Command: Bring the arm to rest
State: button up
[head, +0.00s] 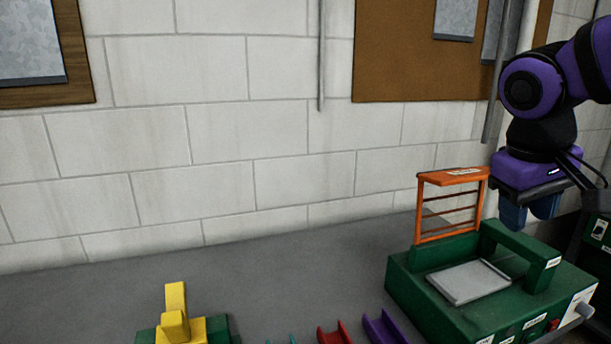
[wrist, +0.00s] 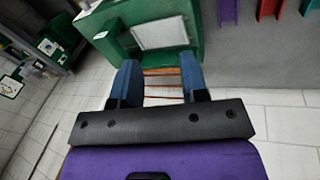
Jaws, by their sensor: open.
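My gripper (head: 529,212) hangs at the right of the head view, fingers pointing down, above and behind the right side of the green machine (head: 420,283). In the wrist view, my gripper (wrist: 160,75) shows its two blue fingers apart, with nothing held between them. The machine's orange frame (head: 449,205) stands upright with thin rails across it. In the wrist view the orange rails (wrist: 163,71) show between the fingers, below the machine's pale plate (wrist: 160,32). I cannot tell how close the fingers are to the machine.
A yellow block-like piece (head: 176,315) stands at the lower left of the grey bench (head: 270,290). Red (head: 333,333) and purple (head: 385,328) channel pieces lie left of the machine. A block wall (head: 220,150) rises behind. The bench's back left is clear.

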jog(key=s+m+t+y, duration=0.1)
jog(key=s+t+y, duration=0.1)
jog(key=s, duration=0.6)
jog(key=shift+s+a+f+t+y, duration=0.15)
jog(key=shift+s+a+t+y, duration=0.2)
jog(key=shift+t, duration=0.55)
